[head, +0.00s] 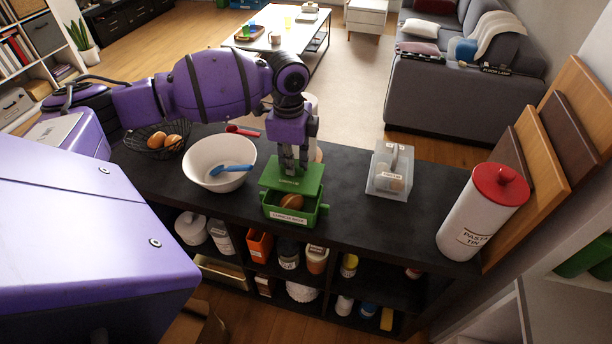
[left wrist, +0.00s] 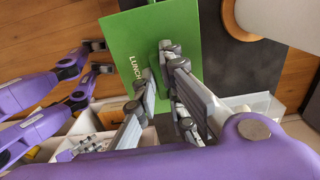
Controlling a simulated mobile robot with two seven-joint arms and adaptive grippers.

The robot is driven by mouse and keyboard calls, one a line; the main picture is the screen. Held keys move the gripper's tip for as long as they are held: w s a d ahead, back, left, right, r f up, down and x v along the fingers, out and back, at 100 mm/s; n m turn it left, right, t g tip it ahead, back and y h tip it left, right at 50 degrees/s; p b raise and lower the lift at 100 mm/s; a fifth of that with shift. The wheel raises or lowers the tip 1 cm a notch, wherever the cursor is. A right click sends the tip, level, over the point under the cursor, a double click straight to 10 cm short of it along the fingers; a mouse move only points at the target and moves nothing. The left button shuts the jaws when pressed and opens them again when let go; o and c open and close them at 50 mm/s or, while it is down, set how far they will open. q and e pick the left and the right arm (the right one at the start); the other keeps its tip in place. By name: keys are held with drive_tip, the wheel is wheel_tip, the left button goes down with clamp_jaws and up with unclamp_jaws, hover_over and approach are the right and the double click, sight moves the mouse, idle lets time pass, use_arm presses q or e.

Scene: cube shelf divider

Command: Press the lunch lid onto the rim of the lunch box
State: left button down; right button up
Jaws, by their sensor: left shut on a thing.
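The green lunch lid (head: 275,183) is a flat plate lettered on top. My left gripper (head: 289,168) points down and is shut on the lid's grip. The lid is over the back of the green lunch box (head: 310,218), apparently above the rim and apart from it. The box's front stays uncovered, showing a brown round food item (head: 292,201) inside. In the left wrist view the lid (left wrist: 128,50) lies under the gripper (left wrist: 153,78), and the fingers hide part of its grip.
A white bowl (head: 205,157) with a blue utensil (head: 232,168) stands left of the box on the dark shelf top (head: 358,218). A clear container (head: 388,180) and white pasta tin (head: 475,220) stand right. A wire basket (head: 150,142) is far left. Room is free right of the box.

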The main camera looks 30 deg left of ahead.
sight(292, 177)
use_arm(q)
drive_tip(key=shift+w+a, duration=0.1)
drive_tip(key=shift+w, duration=0.1)
drive_tip(key=shift+r, duration=0.15)
wheel_tip(292, 177, down, 5)
drive_tip(key=shift+s+r, duration=0.15)
drive_tip(key=shift+f+b, duration=0.35)
drive_tip(key=shift+f, duration=0.2)
use_arm(e)
drive_tip(key=shift+w+f, duration=0.15)
drive_tip(key=shift+w, duration=0.3)
drive_tip(key=shift+s+r, duration=0.15)
drive_tip(key=shift+r, duration=0.05)
drive_tip(key=shift+s+d, duration=0.1)
drive_tip(key=shift+d, duration=0.1)
idle(0.4)
